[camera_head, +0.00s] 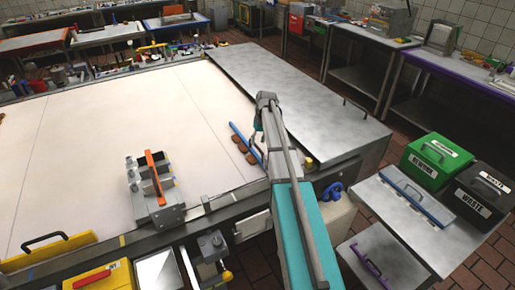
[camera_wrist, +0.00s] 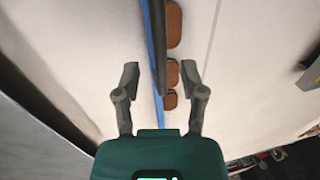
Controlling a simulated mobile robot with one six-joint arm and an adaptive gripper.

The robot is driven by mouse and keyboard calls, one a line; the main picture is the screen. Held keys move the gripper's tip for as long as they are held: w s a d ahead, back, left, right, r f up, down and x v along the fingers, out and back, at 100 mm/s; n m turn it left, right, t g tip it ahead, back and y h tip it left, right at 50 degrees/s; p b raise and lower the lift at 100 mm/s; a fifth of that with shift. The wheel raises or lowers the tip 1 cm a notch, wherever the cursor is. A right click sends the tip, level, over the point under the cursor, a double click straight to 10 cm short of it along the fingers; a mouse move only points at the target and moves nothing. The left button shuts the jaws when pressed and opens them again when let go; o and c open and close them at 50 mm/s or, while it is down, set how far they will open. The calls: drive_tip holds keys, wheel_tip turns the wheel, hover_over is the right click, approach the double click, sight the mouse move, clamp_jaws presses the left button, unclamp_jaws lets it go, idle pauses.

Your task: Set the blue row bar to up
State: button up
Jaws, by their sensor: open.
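The blue row bar (camera_head: 239,134) is a thin strip at the right side of the large cream surface (camera_head: 110,120), beside several brown pieces (camera_head: 242,144). In the wrist view the blue bar (camera_wrist: 149,30) runs lengthwise, partly hidden by a dark rod along it. The brown pieces (camera_wrist: 173,25) lie just right of it. My gripper (camera_wrist: 160,78) is open, with one finger on each side of the bar and rod. No contact between fingers and bar can be made out. In the head view my arm hides part of this area and the fingertips.
A steel counter (camera_head: 290,100) with a handle lies right of the cream surface. A grey device with an orange handle (camera_head: 152,188) stands at the front edge. A green bin (camera_head: 436,160) and a black waste bin (camera_head: 480,192) stand at right. The cream surface's middle is clear.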

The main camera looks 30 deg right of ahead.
drive_tip(key=shift+a+f+b, duration=0.2)
drive_tip(key=shift+f+b, duration=0.45)
drive_tip(key=shift+f, duration=0.3)
drive_tip(key=shift+c, duration=0.2)
clamp_jaws()
